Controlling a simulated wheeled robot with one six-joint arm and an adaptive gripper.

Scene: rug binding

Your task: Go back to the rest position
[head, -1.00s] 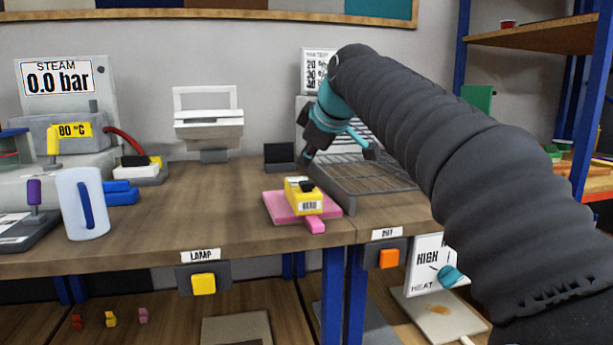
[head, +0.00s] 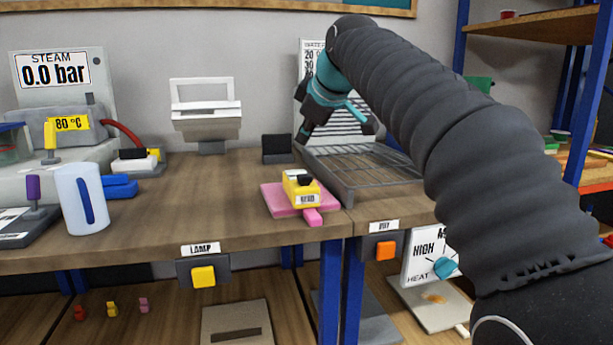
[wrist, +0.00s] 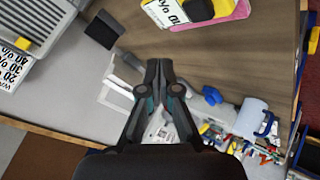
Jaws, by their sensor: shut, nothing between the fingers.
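My gripper (head: 303,134) is in the air above the back of the workbench (head: 170,215), near the left end of the wire rack (head: 350,190). In the wrist view my gripper (wrist: 159,64) has its two fingers together with nothing between them. My arm reaches in from the right and hides part of the rack and the white chart (head: 312,62) behind it.
A yellow block-like device (head: 298,185) sits on a pink pad (head: 275,203) near the front edge. A small black panel (head: 276,149) stands behind it. A white mug (head: 82,200) and the steam unit (head: 55,125) are at the left. The middle of the bench is clear.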

